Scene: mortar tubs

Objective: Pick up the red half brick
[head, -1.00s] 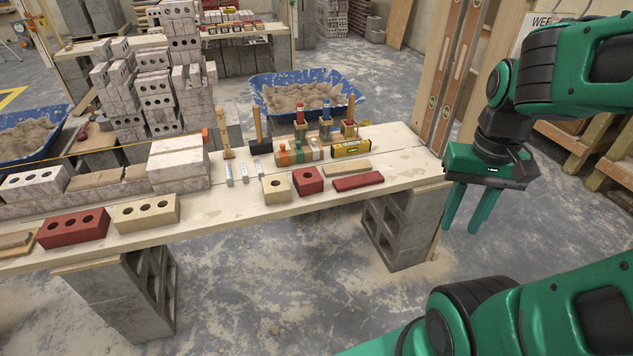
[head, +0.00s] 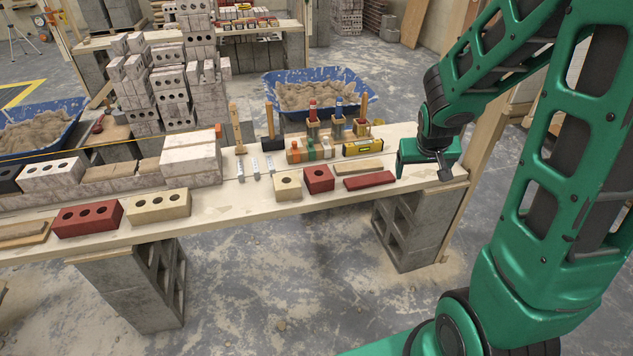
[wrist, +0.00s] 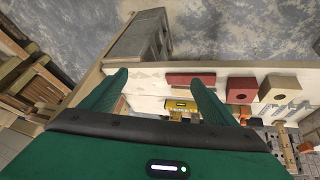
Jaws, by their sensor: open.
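The red half brick (head: 318,179) stands on the plank bench, between a cream half brick (head: 287,185) on its left and a flat red piece (head: 369,180) on its right. In the wrist view the red half brick (wrist: 240,90) lies right of my fingers, its single hole showing. My gripper (head: 423,174) is over the bench's right end, to the right of the red half brick and apart from it. In the wrist view its two fingers (wrist: 158,82) are spread, with nothing between them.
A yellow level (head: 362,147) and a wooden rack with tools (head: 311,152) stand behind the bricks. A thin tan piece (head: 358,169) lies behind the flat red piece. A red three-hole brick (head: 88,218) and a cream one (head: 159,206) stand to the left.

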